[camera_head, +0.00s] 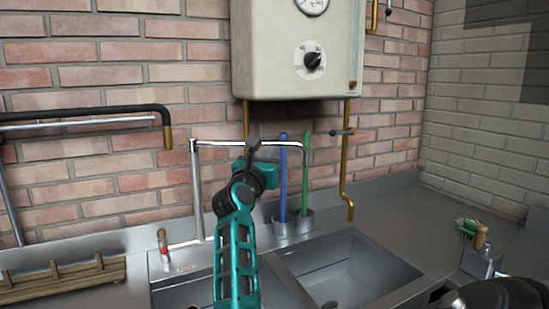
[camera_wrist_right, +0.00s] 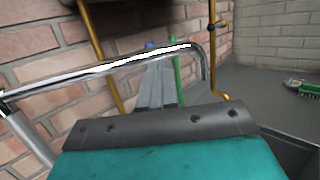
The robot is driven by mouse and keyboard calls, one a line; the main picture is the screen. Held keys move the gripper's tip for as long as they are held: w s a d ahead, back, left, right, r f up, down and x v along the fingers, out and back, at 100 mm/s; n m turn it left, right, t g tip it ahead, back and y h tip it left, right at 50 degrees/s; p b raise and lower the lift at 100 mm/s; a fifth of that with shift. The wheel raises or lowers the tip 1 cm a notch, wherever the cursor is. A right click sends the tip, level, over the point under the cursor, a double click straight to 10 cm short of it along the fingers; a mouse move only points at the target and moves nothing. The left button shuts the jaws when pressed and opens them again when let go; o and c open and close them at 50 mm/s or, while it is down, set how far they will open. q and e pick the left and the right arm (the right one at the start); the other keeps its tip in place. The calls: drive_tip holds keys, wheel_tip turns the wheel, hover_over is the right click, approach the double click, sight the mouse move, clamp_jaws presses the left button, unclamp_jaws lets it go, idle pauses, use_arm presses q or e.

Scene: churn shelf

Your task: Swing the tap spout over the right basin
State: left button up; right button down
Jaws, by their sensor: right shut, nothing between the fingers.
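The chrome tap has an upright post (camera_head: 196,190) behind the left basin (camera_head: 185,295). Its spout (camera_head: 225,143) runs to the right and bends down at its end, near the left side of the right basin (camera_head: 350,270); I cannot tell exactly what lies below the outlet. My right gripper (camera_head: 253,138) is shut and empty, its fingertips at the spout's middle. In the right wrist view the spout (camera_wrist_right: 110,67) crosses at the tips of the shut fingers (camera_wrist_right: 156,75); I cannot tell whether they touch. My left gripper is not in view.
A cream boiler (camera_head: 295,50) with brass pipes (camera_head: 347,160) hangs above. Blue (camera_head: 283,180) and green (camera_head: 305,180) sticks stand in cups behind the basins. A wooden rack (camera_head: 60,280) is at left, a green brush (camera_head: 467,228) at right. A dark rail (camera_head: 80,112) juts in at left.

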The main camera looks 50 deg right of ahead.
drive_tip(key=s+a+f, duration=0.2)
drive_tip(key=s+a, duration=0.4)
drive_tip(key=a, duration=0.2)
drive_tip(key=shift+a+f+b, duration=0.2)
drive_tip(key=shift+b, duration=0.25)
drive_tip(key=shift+s, duration=0.15)
